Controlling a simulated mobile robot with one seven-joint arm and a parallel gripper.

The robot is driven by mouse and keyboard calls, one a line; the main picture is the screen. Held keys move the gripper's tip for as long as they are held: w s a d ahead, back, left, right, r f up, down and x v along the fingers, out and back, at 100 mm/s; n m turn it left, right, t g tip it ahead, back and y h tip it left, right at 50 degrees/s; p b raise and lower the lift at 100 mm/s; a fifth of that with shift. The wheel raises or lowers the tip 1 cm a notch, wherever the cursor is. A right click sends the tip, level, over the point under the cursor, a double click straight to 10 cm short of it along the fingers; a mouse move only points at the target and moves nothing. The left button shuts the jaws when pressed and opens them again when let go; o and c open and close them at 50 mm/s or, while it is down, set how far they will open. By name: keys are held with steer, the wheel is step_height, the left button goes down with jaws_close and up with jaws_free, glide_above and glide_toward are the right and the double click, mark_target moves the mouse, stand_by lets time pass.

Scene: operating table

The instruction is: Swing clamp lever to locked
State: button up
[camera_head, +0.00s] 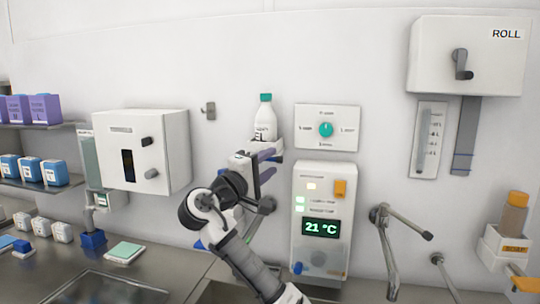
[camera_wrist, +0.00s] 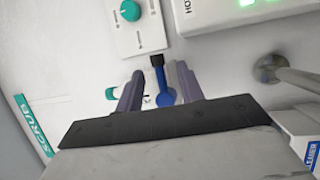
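The clamp lever (camera_wrist: 160,78) is a blue arm with a black tip, seen in the wrist view, with a rounded blue base at its lower end. It stands between the two purple-grey fingers of my gripper (camera_wrist: 158,70). The fingers are apart, and contact with the lever is not clear. In the head view my gripper (camera_head: 270,164) is at the wall, just below the white bottle (camera_head: 265,122) and left of the temperature panel (camera_head: 311,203). The lever cannot be made out there, behind my gripper and arm.
The teal-knob dial plate (camera_head: 342,128) is above and right of my gripper. A metal tap-like lever (camera_head: 388,235) juts out to the right of the panel. A white dispenser (camera_head: 150,150) hangs to the left. The steel counter (camera_head: 175,268) lies below.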

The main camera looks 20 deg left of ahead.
steer(key=shift+w+d+r, duration=0.1)
steer(key=shift+w+d, duration=0.15)
steer(key=shift+w, duration=0.35)
jaws_close()
steer(key=a+f+m+g+y, duration=0.1)
steer(key=m, duration=0.4)
steer(key=a+f+m+g+y, duration=0.1)
steer(key=m+g+y, duration=0.1)
steer(key=m, duration=0.2)
steer(key=a+f+m+g+y+b, duration=0.1)
steer(key=m+g+y, duration=0.1)
steer(key=m, duration=0.3)
steer(key=shift+a+m, duration=0.3)
stand_by(0.3)
stand_by(0.3)
